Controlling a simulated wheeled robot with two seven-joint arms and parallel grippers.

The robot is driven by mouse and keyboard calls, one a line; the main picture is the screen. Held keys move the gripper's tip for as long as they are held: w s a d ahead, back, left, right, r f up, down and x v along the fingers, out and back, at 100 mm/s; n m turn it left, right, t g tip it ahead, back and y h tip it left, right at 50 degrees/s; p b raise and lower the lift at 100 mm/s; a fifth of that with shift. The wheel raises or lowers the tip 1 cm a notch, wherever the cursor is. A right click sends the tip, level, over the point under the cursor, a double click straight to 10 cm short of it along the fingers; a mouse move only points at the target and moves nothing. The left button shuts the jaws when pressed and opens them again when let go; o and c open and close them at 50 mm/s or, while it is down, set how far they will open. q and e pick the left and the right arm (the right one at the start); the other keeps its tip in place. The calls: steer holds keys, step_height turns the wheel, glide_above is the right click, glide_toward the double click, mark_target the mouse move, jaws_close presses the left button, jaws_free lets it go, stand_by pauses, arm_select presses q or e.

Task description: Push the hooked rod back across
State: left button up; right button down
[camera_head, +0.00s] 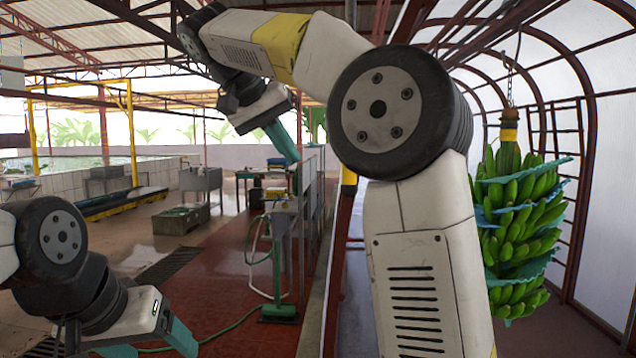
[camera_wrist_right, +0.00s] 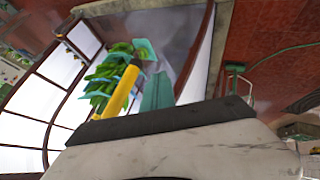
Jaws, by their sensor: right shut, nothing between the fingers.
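My right gripper (camera_head: 290,158) hangs in the upper middle of the head view, its green fingers shut and empty, pointing down. In the right wrist view its fingers (camera_wrist_right: 158,92) show as one green block. A yellow rod (camera_wrist_right: 121,92) stands close beside them in that view, with a gap between. Its lower end is hidden behind my gripper body, and I cannot make out a hook. A short yellow length (camera_head: 349,182) shows below my right arm joint in the head view; I cannot tell if it is the same rod. My left gripper (camera_head: 150,346) is at lower left, fingers apart.
A green banana bunch (camera_head: 515,230) with blue sheets hangs from a chain (camera_head: 509,75) at right. My right arm hides much of the middle. A grey low wall (camera_head: 325,240) runs beside the red floor. A green hose (camera_head: 250,240) and green-based stand (camera_head: 278,312) are near it.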

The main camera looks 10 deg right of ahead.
steer(key=shift+f, duration=0.1)
steer(key=w+d+f, duration=0.3)
steer(key=d+f, duration=0.3)
steer(key=d, duration=0.3)
steer(key=shift+w+d+f, duration=0.15)
steer(key=shift+f, duration=0.25)
steer(key=s+d, duration=0.3)
steer(key=d, duration=1)
steer(key=shift+s, duration=0.4)
steer(key=shift+d, duration=0.1)
